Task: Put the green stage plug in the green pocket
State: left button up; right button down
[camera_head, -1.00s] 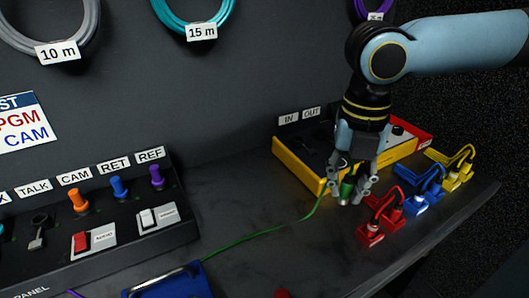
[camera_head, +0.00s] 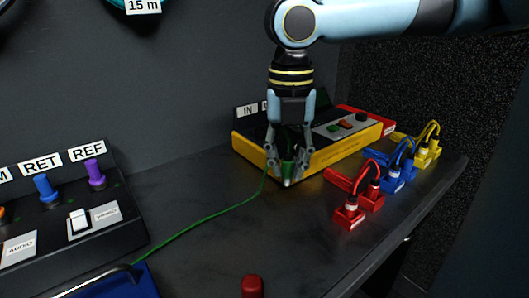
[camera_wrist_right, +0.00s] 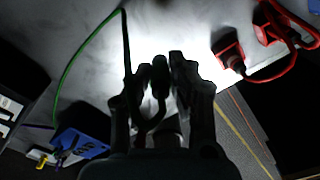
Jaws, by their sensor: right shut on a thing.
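The green stage plug (camera_head: 288,152) is between the fingers of my right gripper (camera_head: 287,174), which is shut on it in front of the yellow-sided box (camera_head: 325,158). The plug looks roughly upright, partly covered by the fingers. Its green cable (camera_head: 205,219) runs left along the dark bench top. In the right wrist view the plug (camera_wrist_right: 160,75) is dark between the two fingers (camera_wrist_right: 160,82), and the cable (camera_wrist_right: 82,52) curves off to the left. I cannot make out a green pocket in either view. My left gripper is not in view.
Red (camera_head: 349,214), blue (camera_head: 392,183) and yellow (camera_head: 421,158) connectors with looped cables stand right of the gripper. A switch panel (camera_head: 75,240) is at left, a blue case (camera_head: 112,284) at the lower left. The bench between is mostly clear.

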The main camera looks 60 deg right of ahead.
jog(key=w+b, duration=0.1)
jog(key=w+f+b, duration=0.2)
jog(key=shift+w+d+f, duration=0.2)
jog(key=shift+w+f, duration=0.05)
jog(key=shift+w, duration=0.05)
jog(key=shift+w+d+f+b, duration=0.15)
jog(key=shift+w+f+b, duration=0.05)
jog(key=shift+w+b, duration=0.4)
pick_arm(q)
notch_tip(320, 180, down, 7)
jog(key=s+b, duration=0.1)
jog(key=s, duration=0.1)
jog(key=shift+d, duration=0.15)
pick_arm(e)
jog(key=shift+f, duration=1.9)
jog(key=shift+f, duration=0.1)
jog(key=shift+f, duration=0.15)
jog(key=c, duration=1.2)
grip_release()
